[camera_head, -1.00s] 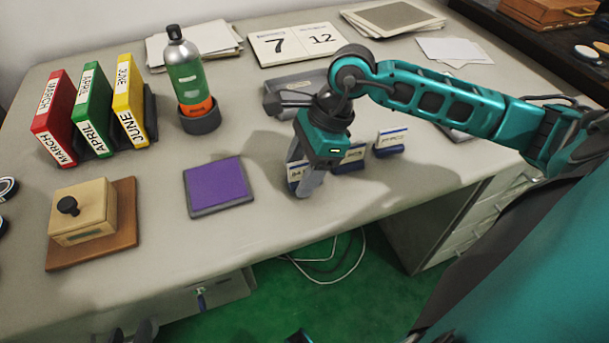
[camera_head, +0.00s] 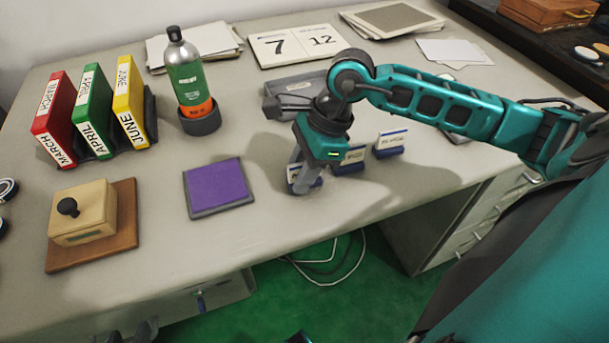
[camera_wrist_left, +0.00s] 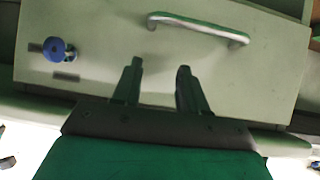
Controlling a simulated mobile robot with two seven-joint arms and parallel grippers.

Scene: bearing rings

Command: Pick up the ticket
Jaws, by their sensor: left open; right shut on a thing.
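Several small white tickets stand in blue holders near the desk's front edge. The leftmost ticket (camera_head: 294,174) is between the fingers of my right gripper (camera_head: 305,184), which is shut on it, at its holder. The fingers hide part of this ticket, and I cannot tell whether it is clear of the holder. A middle ticket (camera_head: 353,156) and a right ticket (camera_head: 392,139) stand beside it. My left gripper (camera_wrist_left: 158,72) is open and empty in the left wrist view, in front of a drawer (camera_wrist_left: 110,45). Only a dark bit of it shows at the head view's bottom left.
A purple pad (camera_head: 217,186) lies left of the tickets. A wooden box (camera_head: 84,213) on a brown board, month binders (camera_head: 95,110), a bottle (camera_head: 186,80) in a dark cup, a grey tray (camera_head: 293,88) and a date calendar (camera_head: 295,45) stand around. The front middle is clear.

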